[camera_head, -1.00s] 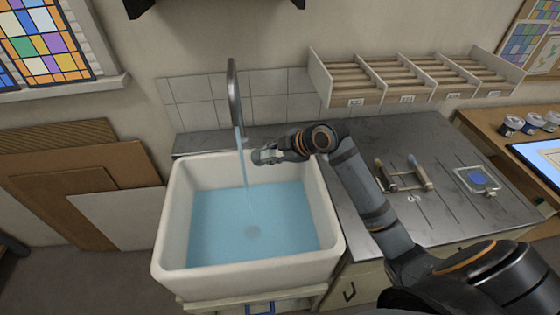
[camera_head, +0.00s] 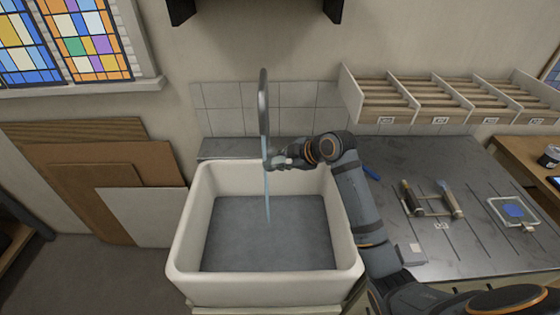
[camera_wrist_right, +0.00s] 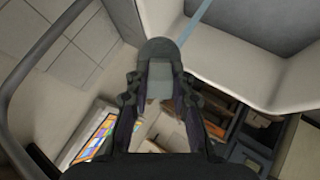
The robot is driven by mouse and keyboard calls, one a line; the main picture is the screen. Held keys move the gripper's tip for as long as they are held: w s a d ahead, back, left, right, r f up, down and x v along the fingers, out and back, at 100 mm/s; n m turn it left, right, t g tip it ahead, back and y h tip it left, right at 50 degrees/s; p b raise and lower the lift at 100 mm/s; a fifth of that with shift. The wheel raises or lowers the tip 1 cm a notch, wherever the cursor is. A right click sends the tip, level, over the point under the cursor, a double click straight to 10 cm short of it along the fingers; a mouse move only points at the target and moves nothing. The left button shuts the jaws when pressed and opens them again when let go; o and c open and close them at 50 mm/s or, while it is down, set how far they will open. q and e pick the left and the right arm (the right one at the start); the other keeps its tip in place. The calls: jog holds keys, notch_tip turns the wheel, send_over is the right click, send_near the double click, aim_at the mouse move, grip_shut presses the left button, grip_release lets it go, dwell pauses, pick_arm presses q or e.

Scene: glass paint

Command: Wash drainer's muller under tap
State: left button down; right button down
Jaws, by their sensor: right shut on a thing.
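My right gripper (camera_head: 280,162) is over the back of the white sink (camera_head: 352,262), close to the tap (camera_head: 263,100). A thin stream of water (camera_head: 267,195) runs down from the tap beside the gripper. In the right wrist view the fingers (camera_wrist_right: 158,92) are shut on the muller (camera_wrist_right: 158,50), a grey, rounded piece with a paler part between the fingertips. The stream (camera_wrist_right: 195,20) passes beside it in that view; I cannot tell whether it touches the muller. In the head view the muller is too small to make out clearly. My left gripper is out of view.
Right of the sink is the grooved grey drainer (camera_head: 465,245), holding a small rack (camera_head: 432,202) and a framed blue patch (camera_head: 513,210). A divided wooden rack (camera_head: 385,103) hangs above. Boards (camera_head: 140,215) lean at the left.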

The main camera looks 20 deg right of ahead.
jog(key=shift+d, duration=0.1)
jog(key=shift+w+d, duration=0.35)
jog(key=shift+d, duration=0.1)
jog(key=shift+a, duration=0.15)
jog(key=shift+s+a+p, duration=0.35)
jog(key=shift+a+p, duration=0.05)
jog(key=shift+p, duration=0.1)
jog(key=shift+w+d, duration=0.35)
jog(key=shift+d, duration=0.2)
jog(key=s+d+p, duration=0.2)
jog(key=s+d, duration=0.2)
jog(key=s, duration=0.2)
jog(key=shift+s+d+p, duration=0.15)
jog(key=shift+s+p, duration=0.15)
jog(key=shift+s, duration=0.1)
dwell(0.3)
